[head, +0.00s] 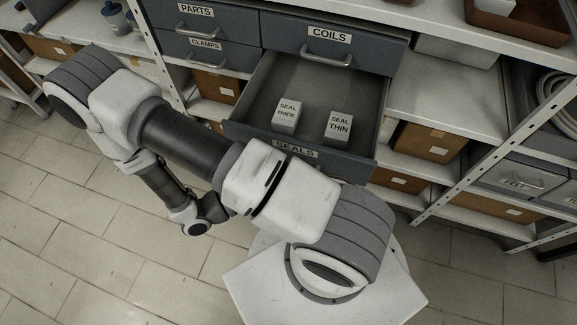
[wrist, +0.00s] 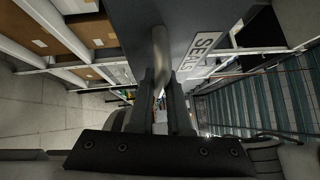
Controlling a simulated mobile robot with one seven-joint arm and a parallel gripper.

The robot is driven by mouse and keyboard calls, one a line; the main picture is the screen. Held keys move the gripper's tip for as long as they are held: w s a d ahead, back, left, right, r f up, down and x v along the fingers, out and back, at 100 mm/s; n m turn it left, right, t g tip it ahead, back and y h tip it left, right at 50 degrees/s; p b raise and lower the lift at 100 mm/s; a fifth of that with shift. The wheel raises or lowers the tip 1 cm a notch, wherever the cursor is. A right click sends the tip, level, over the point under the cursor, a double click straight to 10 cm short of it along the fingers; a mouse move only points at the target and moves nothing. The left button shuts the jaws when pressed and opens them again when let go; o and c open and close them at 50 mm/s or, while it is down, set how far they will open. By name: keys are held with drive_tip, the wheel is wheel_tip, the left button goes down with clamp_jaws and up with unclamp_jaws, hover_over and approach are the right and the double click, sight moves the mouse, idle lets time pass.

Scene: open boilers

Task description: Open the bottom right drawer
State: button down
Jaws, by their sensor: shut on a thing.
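The bottom right drawer (head: 345,166), labelled SEALS, stands pulled well out of the cabinet, below the COILS drawer (head: 365,50). Two small pale boxes lie in it, SEAL THICK (head: 287,115) and SEAL THIN (head: 339,128). In the wrist view, the drawer's grey front (wrist: 200,22) fills the upper middle, with its label at the right. My gripper (wrist: 161,88) is shut on the drawer's handle (wrist: 160,45). In the head view, my arm covers the handle and my gripper cannot be made out.
The PARTS drawer (head: 205,22) and CLAMPS drawer (head: 205,50) on the left are shut, as is the COILS drawer. Shelves with cardboard boxes (head: 428,143) and a metal upright (head: 480,150) stand to the right. Tiled floor (head: 100,240) is clear at the left.

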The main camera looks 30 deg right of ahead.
drive_tip(key=c, duration=1.2)
unclamp_jaws()
drive_tip(key=shift+o, duration=0.2)
drive_tip(key=w+a+f, duration=0.1)
drive_tip(key=a+f, duration=0.1)
drive_tip(key=a, duration=1.5)
drive_tip(key=shift+w+a, duration=0.15)
drive_tip(key=shift+w, duration=0.15)
drive_tip(key=shift+f, duration=0.1)
